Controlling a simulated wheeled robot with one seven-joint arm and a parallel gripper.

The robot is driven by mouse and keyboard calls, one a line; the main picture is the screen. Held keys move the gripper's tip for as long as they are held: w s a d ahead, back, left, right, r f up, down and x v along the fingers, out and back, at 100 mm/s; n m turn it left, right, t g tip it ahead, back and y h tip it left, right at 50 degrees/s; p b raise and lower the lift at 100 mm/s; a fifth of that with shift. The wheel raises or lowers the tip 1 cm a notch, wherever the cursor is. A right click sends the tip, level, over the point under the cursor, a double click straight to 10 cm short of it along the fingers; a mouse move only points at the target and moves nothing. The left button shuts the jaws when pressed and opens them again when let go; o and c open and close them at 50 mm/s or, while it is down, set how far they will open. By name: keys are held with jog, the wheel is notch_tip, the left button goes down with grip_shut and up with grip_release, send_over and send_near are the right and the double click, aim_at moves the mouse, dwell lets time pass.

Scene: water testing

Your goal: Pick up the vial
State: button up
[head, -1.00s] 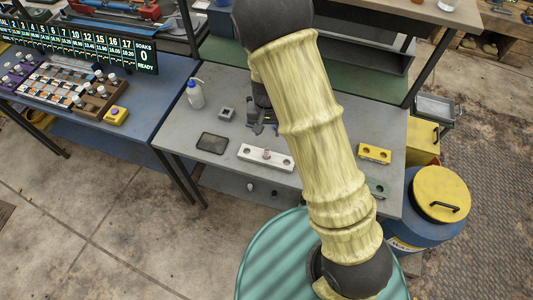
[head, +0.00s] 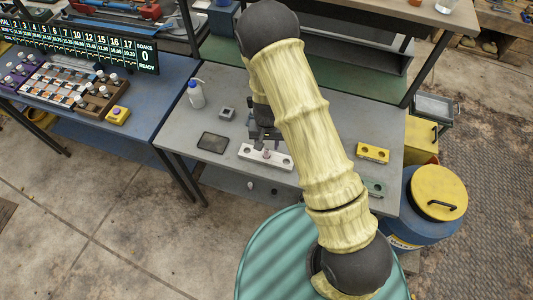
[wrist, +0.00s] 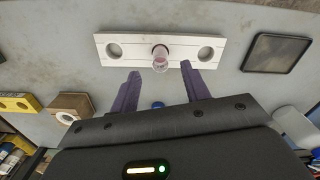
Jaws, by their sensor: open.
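The vial (wrist: 160,60) is small and clear with a pinkish tint. It stands in the middle hole of a white rack (wrist: 130,47) with an empty round hole on each side. In the head view the vial (head: 266,155) shows small on the white rack (head: 283,161), on the grey table. My gripper (wrist: 160,72) is open, its two purple fingers apart and pointing toward the rack. In the wrist view the vial appears between and just beyond the fingertips. I cannot tell the exact gap. In the head view my arm partly hides the gripper (head: 264,140).
A dark flat pad (head: 212,143) lies left of the rack. A wash bottle (head: 196,93) and a small grey block (head: 227,114) stand behind it. A yellow two-hole block (head: 373,153) and a green one (head: 374,187) are to the right. Bare tabletop surrounds the rack.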

aim_at(266, 151)
jog(key=shift+s+a+f+p, duration=0.1)
jog(key=shift+f+p, duration=0.75)
jog(key=shift+f, duration=1.4)
jog(key=c, duration=1)
